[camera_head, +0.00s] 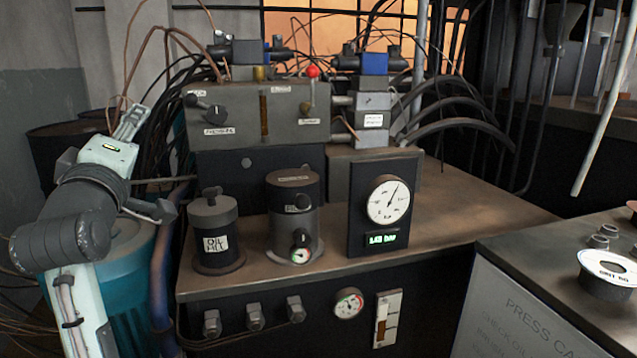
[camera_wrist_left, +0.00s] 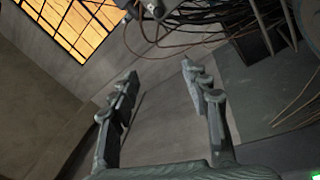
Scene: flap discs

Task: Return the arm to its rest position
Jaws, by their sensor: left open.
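My left arm (camera_head: 75,225) comes up from the lower left in the head view, with dark joints and pale links. It is bent beside the left end of the hydraulic bench. In the left wrist view my left gripper (camera_wrist_left: 157,80) is open, with its two dark fingers well apart. Nothing is between the fingers; grey floor and wall show behind them. In the head view I cannot make out its fingertips clearly. My right gripper is in neither view.
The bench (camera_head: 460,215) holds an oil can (camera_head: 215,240), a canister (camera_head: 292,200), a gauge panel (camera_head: 387,200) and a valve block (camera_head: 255,110). A teal drum (camera_head: 120,255) stands close behind my left arm. Hoses (camera_head: 455,125) and loose cables (camera_wrist_left: 185,35) hang nearby. A press cabinet (camera_head: 530,310) stands right.

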